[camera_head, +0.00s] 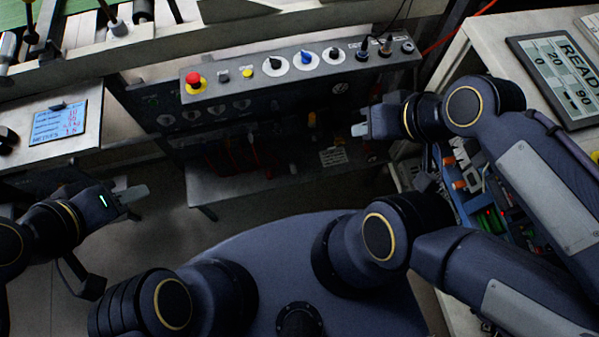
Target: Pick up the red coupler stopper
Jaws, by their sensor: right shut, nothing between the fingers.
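I cannot make out a red coupler stopper for certain. Small red parts (240,158) show dimly in the dark recess under the control panel, too dark to tell their shape. A small orange-red piece (459,184) sits in the blue tray at the right, beside my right arm. My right gripper (358,130) is shut and empty, in front of the recess below the panel's right half. My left gripper (134,195) is at the left over the floor, apart from any object. Its fingers overlap in this view, so their opening is unclear.
A control panel (300,75) with knobs and a red mushroom button (194,80) spans the middle. A blue tray (450,208) with green and red-lit parts lies under my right arm. A display reading READY (562,75) is at the far right. A label screen (58,122) is left.

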